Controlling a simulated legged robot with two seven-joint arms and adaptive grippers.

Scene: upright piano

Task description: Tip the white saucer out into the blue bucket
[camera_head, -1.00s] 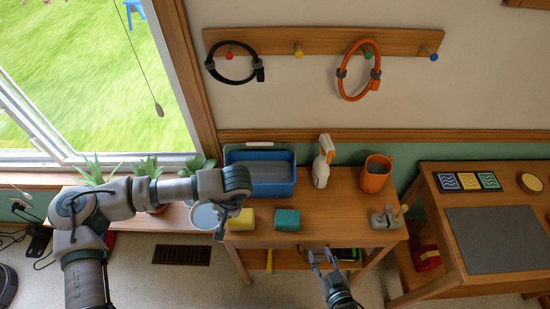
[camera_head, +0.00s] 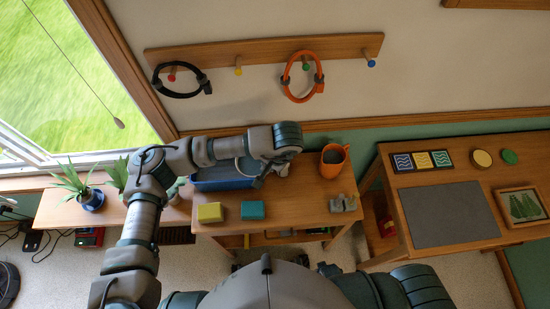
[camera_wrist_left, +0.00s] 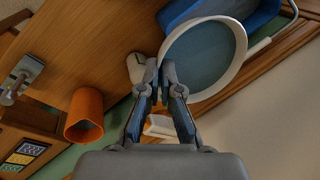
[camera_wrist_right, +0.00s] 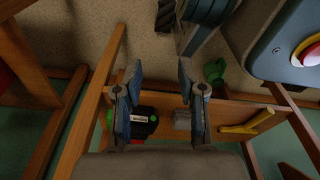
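The white saucer (camera_wrist_left: 237,68), round with a pale rim and a blue-grey inside, is at my left gripper (camera_wrist_left: 160,72) in the left wrist view. The fingers are closed together on its rim. The blue bucket (camera_head: 224,184) stands at the back left of the wooden table, and its blue edge also shows behind the saucer in the left wrist view (camera_wrist_left: 240,12). My left arm crosses above the bucket and hides part of it and most of the saucer in the head view. My right gripper (camera_wrist_right: 160,72) is open and empty, low in front of the table.
A yellow sponge (camera_head: 210,212) and a teal block (camera_head: 252,210) lie at the table's front left. An orange mug (camera_head: 332,162) stands at the back right, with a grey object (camera_head: 343,203) in front.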

